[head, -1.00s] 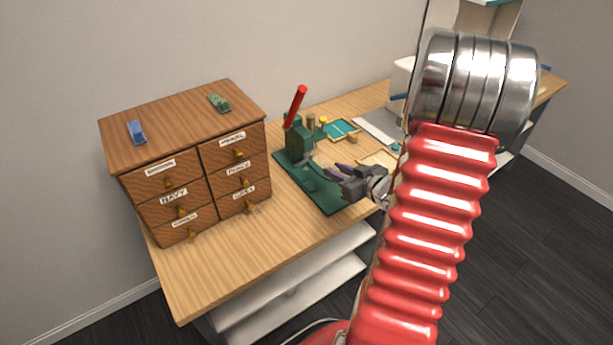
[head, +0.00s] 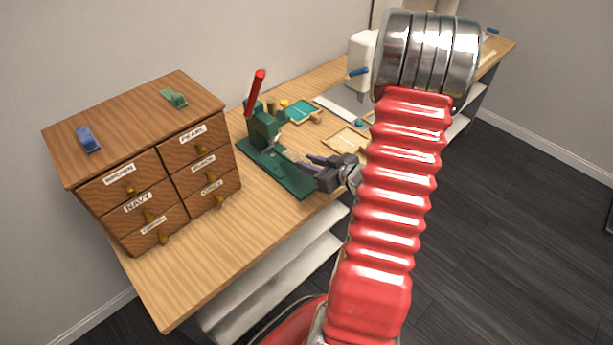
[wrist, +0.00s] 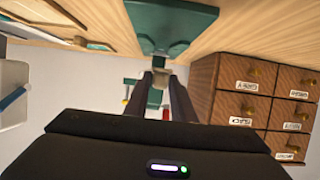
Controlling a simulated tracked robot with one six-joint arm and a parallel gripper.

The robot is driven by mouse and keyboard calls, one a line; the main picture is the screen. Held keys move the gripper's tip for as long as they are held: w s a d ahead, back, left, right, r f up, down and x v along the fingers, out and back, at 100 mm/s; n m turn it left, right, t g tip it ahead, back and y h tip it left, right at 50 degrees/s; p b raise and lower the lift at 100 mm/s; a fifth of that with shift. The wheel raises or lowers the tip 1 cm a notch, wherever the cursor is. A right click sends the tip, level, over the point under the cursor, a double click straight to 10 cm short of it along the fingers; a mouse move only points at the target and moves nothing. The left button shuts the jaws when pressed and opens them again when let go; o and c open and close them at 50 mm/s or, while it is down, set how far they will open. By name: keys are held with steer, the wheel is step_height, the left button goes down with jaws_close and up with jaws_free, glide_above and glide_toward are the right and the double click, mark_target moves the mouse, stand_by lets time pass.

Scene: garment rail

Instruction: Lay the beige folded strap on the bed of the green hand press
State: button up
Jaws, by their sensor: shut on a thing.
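The green hand press (head: 263,130) stands on the bench with its red lever (head: 256,92) raised. Its flat green bed (head: 292,182) reaches toward the front edge; the bed also shows at the top of the wrist view (wrist: 172,20), which is upside down. My gripper (head: 311,162) is over or beside the bed's near end; its height above it is hard to tell. In the wrist view my gripper (wrist: 161,78) is shut on a small beige piece, the folded strap (wrist: 160,73), held at the fingertips. In the head view the strap cannot be made out.
A wooden drawer cabinet (head: 140,125) with labelled drawers stands left of the press, with a blue piece (head: 88,139) and a green piece (head: 173,97) on top. Shallow trays (head: 346,139) and a white machine (head: 362,55) lie beyond. The bench front left (head: 200,250) is clear.

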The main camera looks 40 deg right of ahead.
mark_target(309, 184)
steer(key=shift+f, duration=1.25)
steer(key=shift+f, duration=2.1)
steer(key=shift+f, duration=0.1)
steer(key=o, duration=1)
steer(key=shift+s+r, duration=0.3)
steer(key=shift+s, duration=0.1)
steer(key=v, duration=1.1)
steer(key=shift+s, duration=0.15)
